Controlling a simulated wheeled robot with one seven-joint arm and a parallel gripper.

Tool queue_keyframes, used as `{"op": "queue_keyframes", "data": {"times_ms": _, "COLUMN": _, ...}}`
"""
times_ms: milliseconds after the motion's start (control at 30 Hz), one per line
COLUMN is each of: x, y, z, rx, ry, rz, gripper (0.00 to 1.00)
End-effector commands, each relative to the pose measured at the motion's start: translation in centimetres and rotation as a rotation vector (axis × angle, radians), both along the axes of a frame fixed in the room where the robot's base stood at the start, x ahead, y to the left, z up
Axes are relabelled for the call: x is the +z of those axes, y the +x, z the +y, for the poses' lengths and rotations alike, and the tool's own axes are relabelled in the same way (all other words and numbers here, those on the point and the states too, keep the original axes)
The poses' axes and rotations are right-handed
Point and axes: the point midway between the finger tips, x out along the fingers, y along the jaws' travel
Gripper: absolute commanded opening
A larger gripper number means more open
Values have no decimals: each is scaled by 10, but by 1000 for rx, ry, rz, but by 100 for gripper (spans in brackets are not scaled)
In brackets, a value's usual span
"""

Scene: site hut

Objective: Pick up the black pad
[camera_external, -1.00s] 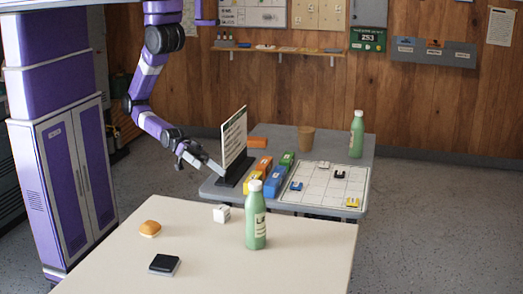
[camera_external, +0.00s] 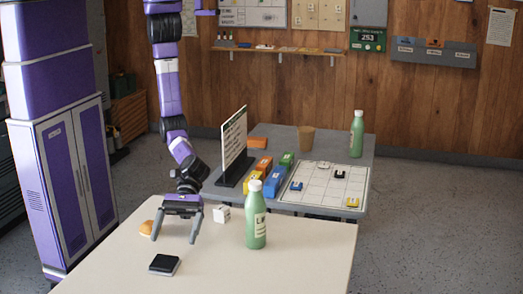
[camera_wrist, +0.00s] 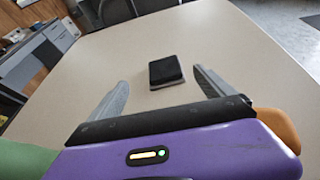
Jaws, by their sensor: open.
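The black pad (camera_external: 164,264) is a small flat square block with a dark top and a lighter lower edge. It lies on the cream table (camera_external: 285,265) near its front left. My gripper (camera_external: 173,238) is open and empty above the table, behind the pad and apart from it. In the wrist view the pad (camera_wrist: 166,71) lies beyond the fingertips, between their lines and nearer the right finger. My gripper (camera_wrist: 162,88) shows both fingers spread wide there.
A grey table (camera_external: 215,190) with a sign and coloured blocks is behind. The table around the pad is clear.

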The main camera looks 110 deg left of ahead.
Motion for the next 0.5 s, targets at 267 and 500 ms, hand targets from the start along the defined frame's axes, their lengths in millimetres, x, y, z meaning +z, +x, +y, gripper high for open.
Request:
{"op": "queue_keyframes", "data": {"times_ms": 267, "x": -10, "y": -7, "z": -26, "rx": -10, "ry": -5, "rz": 67, "gripper": 93}}
{"op": "queue_keyframes", "data": {"times_ms": 500, "x": -22, "y": -1, "z": -47, "rx": -8, "ry": -3, "rz": 64, "gripper": 93}}
